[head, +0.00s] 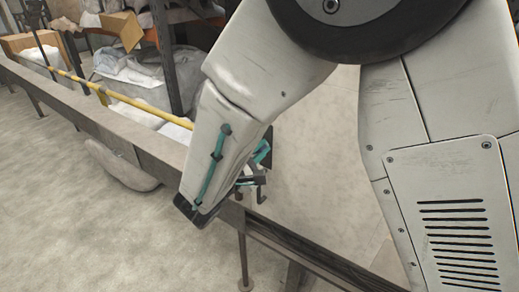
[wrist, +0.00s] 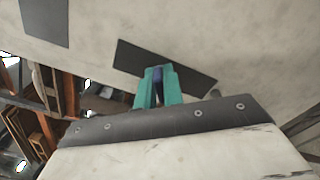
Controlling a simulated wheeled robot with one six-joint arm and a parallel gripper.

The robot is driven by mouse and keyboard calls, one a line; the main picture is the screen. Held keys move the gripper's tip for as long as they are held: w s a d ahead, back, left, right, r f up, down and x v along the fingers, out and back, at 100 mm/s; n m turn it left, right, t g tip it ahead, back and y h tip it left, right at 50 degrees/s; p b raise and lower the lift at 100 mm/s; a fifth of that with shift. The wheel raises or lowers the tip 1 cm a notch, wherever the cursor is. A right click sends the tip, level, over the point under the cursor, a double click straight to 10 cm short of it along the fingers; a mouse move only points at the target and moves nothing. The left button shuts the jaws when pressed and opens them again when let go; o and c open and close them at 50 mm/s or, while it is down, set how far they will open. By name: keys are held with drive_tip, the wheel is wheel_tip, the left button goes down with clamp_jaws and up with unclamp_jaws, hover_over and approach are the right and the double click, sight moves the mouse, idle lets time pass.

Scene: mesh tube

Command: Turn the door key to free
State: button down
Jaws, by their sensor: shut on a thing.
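My gripper (wrist: 158,82) has teal fingers, close together on a small dark blue piece (wrist: 157,73). This piece is the door key as far as I can tell; most of it is hidden between the fingers. Just behind the fingertips is a dark flat plate (wrist: 190,78) on a pale surface. The key's turn angle cannot be read. In the head view the teal fingers of my gripper (head: 254,168) show only in part behind my pale arm, and the key cannot be made out there.
A second dark plate (wrist: 45,22) is on the pale surface at upper left. In the head view a long rail (head: 95,115) runs diagonally, with a yellow bar (head: 135,101) behind it. A cardboard box (head: 122,30) and pale bundles lie beyond. The floor at lower left is clear.

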drive_tip(key=m, duration=0.3)
drive_tip(key=shift+m, duration=0.3)
drive_tip(key=shift+f+m, duration=0.15)
drive_tip(key=shift+m, duration=1.65)
drive_tip(key=c, duration=1.5)
unclamp_jaws()
drive_tip(key=v, duration=0.7)
drive_tip(key=shift+s+a, duration=0.2)
drive_tip(key=shift+s, duration=0.15)
